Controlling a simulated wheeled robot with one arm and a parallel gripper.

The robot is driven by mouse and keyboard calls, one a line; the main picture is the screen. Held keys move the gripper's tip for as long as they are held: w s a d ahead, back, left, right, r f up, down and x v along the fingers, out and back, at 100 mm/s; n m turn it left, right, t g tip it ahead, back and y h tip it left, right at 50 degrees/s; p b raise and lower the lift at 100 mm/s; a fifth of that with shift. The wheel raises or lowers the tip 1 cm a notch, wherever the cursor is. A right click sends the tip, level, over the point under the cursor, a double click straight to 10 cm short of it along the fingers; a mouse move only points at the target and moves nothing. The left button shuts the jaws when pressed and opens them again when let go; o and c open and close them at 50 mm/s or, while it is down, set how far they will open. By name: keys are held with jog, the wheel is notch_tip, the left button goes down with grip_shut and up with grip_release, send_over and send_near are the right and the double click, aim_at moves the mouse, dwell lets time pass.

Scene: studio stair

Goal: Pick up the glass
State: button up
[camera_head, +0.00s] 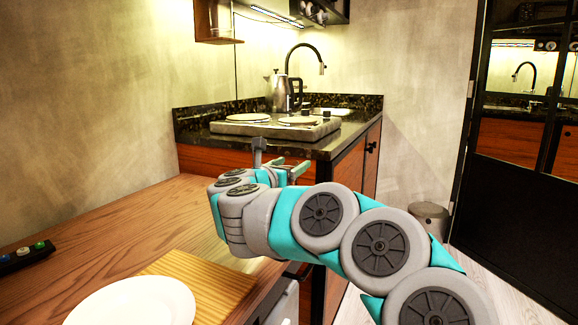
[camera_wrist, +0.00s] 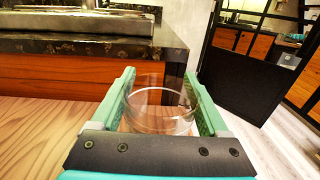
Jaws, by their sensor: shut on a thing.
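The clear glass (camera_wrist: 160,122) shows in the wrist view between the two green fingers of my gripper (camera_wrist: 165,108). The fingers are on either side of it, and its lower part is hidden behind the dark gripper body. In the head view my gripper (camera_head: 277,160) is over the far right end of the wooden table, in front of the dark counter. The glass cannot be made out in the head view, where my arm covers much of that spot.
A white plate (camera_head: 135,303) and a wooden board (camera_head: 215,287) are on the near part of the table (camera_head: 110,235). A dark strip with buttons (camera_head: 25,257) lies at the left. The counter (camera_head: 335,137) behind bears a hob (camera_head: 262,128) and a metal kettle (camera_head: 277,92).

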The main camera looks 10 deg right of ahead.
jog(key=s+r+b, duration=0.1)
jog(key=s, duration=1.1)
jog(key=shift+s+d+r, duration=0.15)
jog(key=shift+s+d, duration=0.05)
